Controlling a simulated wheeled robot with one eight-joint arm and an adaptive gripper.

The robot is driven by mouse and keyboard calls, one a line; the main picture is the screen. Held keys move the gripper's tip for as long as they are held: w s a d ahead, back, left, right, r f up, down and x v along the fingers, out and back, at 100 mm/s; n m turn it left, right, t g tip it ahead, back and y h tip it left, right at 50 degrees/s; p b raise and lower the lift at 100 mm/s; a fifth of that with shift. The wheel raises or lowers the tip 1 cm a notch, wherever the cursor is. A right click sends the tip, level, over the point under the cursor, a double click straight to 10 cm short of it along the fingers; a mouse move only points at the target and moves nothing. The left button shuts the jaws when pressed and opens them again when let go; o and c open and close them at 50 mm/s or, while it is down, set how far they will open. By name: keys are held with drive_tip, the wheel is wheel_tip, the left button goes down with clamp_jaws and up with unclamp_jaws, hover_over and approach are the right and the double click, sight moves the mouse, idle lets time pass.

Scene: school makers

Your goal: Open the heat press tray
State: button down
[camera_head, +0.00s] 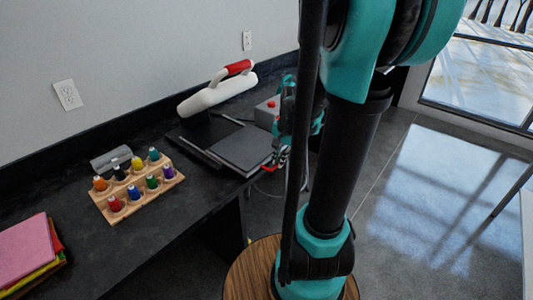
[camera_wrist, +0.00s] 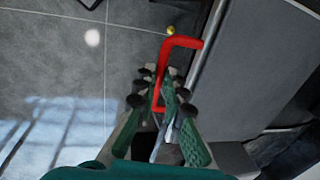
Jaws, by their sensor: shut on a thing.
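The heat press (camera_head: 215,92) has a white upper body with a red-gripped lever and stands against the wall on the dark counter. Its flat dark tray (camera_head: 243,148) sits forward of the body at the counter's front edge, with rails showing behind it. The tray also fills the right of the wrist view (camera_wrist: 245,60). A bent red tray handle (camera_wrist: 182,42) is at the tray's front edge. My gripper (camera_wrist: 160,92) is shut on this handle, with its fingers on either side of the red bar. In the head view my gripper (camera_head: 281,152) is partly hidden by my arm.
A wooden rack (camera_head: 136,190) of several coloured thread spools stands left of the press, with a grey object (camera_head: 111,160) behind it. Coloured sheets (camera_head: 28,255) lie at the lower left. A round wooden stool top (camera_head: 262,255) is below the counter. Open floor (camera_head: 430,200) lies right.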

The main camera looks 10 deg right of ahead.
drive_tip(key=shift+s+d, duration=0.6)
drive_tip(key=shift+s, duration=0.25)
drive_tip(key=c, duration=1.6)
unclamp_jaws()
wheel_tip(320, 180, up, 12)
drive_tip(key=s+d, duration=0.1)
drive_tip(key=shift+s+d, duration=0.2)
drive_tip(key=shift+s, duration=0.2)
drive_tip(key=shift+f, duration=0.15)
